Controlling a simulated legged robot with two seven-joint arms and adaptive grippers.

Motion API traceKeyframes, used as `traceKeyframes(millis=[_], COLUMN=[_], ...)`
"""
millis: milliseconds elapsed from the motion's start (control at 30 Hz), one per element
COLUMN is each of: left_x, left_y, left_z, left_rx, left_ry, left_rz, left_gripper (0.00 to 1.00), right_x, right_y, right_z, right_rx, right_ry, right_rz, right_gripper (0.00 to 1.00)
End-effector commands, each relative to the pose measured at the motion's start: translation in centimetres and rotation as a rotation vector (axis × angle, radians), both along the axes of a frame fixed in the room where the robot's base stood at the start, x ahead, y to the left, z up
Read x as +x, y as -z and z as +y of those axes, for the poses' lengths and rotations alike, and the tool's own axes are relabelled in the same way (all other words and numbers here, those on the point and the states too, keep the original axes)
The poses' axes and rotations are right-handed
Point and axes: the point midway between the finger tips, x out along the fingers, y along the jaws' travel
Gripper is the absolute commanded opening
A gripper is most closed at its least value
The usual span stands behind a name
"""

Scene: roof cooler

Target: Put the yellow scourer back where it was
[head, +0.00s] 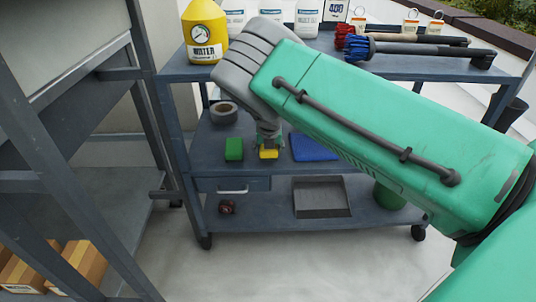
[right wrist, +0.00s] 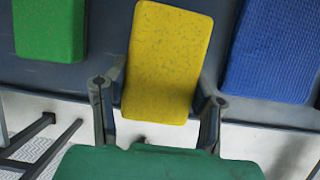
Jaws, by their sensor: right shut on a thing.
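The yellow scourer (head: 268,153) is at the middle shelf of the grey cart, between a green scourer (head: 234,149) and a blue cloth (head: 313,146). My right gripper (head: 268,143) reaches down to it from above and is shut on it. In the right wrist view the yellow scourer (right wrist: 167,62) sits between the two fingers of my right gripper (right wrist: 158,112), with the shelf behind it. Whether it touches the shelf I cannot tell. The green scourer (right wrist: 48,28) and the blue cloth (right wrist: 272,50) lie apart from it on either side. My left gripper is not in view.
The cart's top shelf (head: 400,67) holds a yellow water jug (head: 204,32), white bottles and brushes. A tape roll (head: 223,112) lies on the middle shelf. A drawer (head: 232,186) and a lower shelf with a tray (head: 322,198) are below. A grey rack (head: 60,150) stands at left.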

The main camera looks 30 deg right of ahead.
Motion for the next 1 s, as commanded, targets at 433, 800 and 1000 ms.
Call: traceKeyframes(millis=[433, 800, 1000], left_x=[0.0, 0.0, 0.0], left_y=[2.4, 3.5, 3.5], left_z=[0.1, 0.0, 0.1], left_rx=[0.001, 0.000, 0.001], left_ry=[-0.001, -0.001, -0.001], left_rz=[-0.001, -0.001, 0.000], left_gripper=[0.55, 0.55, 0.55], right_x=[3.0, 3.0, 3.0], right_y=[1.4, 3.5, 3.7], right_z=[-1.9, -1.8, -1.8], right_rx=[0.001, 0.001, 0.001], right_ry=[0.001, 0.000, 0.001], right_rz=[0.002, 0.001, 0.001], right_gripper=[0.19, 0.14, 0.71])
